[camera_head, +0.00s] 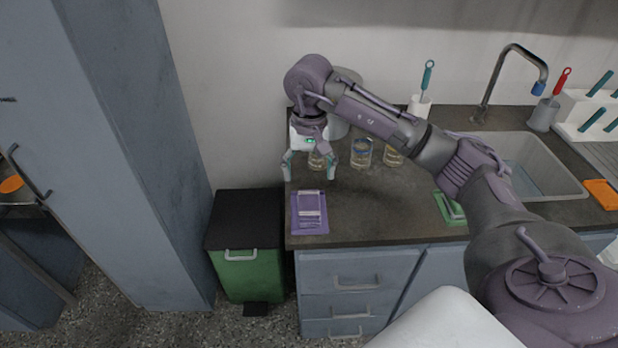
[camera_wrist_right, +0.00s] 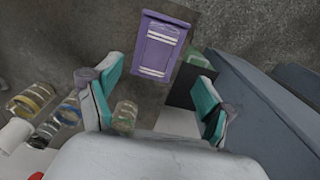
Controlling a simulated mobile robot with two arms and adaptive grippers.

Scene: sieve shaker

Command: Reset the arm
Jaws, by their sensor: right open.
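My right arm reaches from the lower right of the head view across the counter. Its gripper (camera_head: 309,171) points down above the counter's left end, with its fingers spread and nothing between them. In the right wrist view the open teal-padded fingers of this gripper (camera_wrist_right: 157,100) also show apart. A purple tray-like item (camera_head: 309,212) lies on the counter in front of the gripper; it also shows in the wrist view (camera_wrist_right: 161,46). A glass beaker (camera_head: 318,160) stands just behind the gripper and is partly hidden by it. My left gripper is not in view.
More beakers (camera_head: 361,153) stand behind my forearm. A sink (camera_head: 540,165) with a tap (camera_head: 497,85) is at the right. A green item (camera_head: 449,208) lies near the front edge. A green bin with a black lid (camera_head: 247,250) stands left of the counter, beside a tall cabinet (camera_head: 130,140).

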